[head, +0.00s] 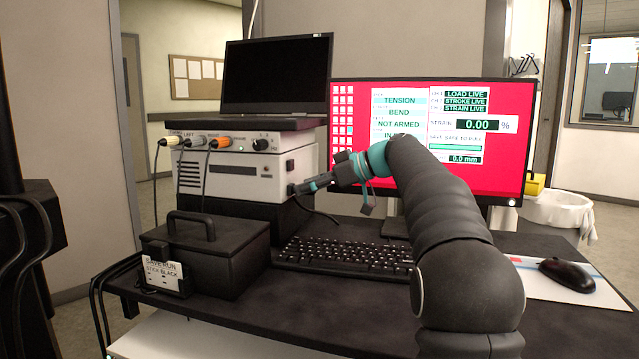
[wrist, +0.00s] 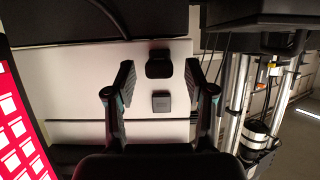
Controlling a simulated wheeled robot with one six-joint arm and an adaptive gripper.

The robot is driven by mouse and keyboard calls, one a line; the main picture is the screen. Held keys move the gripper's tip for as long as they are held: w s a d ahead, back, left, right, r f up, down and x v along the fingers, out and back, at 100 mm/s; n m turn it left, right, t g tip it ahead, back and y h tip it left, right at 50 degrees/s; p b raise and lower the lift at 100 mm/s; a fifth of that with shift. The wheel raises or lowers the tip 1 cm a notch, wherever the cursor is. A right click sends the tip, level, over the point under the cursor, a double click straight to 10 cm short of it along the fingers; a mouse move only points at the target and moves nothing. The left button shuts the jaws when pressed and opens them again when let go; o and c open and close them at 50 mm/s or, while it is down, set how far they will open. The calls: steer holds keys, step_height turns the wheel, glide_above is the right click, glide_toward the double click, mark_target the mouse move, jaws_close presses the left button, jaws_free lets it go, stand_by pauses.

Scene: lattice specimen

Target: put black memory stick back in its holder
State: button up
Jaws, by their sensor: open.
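My gripper (head: 330,197) is open beside the right side of the white instrument box (head: 230,178). In the wrist view its fingers (wrist: 160,75) stand apart, one on each side of a small black block (wrist: 160,64) on a white panel, which looks like the black memory stick. Nothing is held between the fingers. A smaller dark grey square (wrist: 161,102) is beside that block. In the head view I cannot tell the stick apart from the dark fingers. The holder, labelled "SAVE RUN STICK BLACK" (head: 165,274), stands at the front left of the desk and looks empty.
A black handled case (head: 210,255) stands right beside the holder. A laptop (head: 275,75) sits above the instrument box, and cables hang from its front plugs. A monitor (head: 480,150), keyboard (head: 345,254) and mouse (head: 567,274) are to the right.

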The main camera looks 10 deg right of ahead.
steer(key=c, duration=1)
jaws_close()
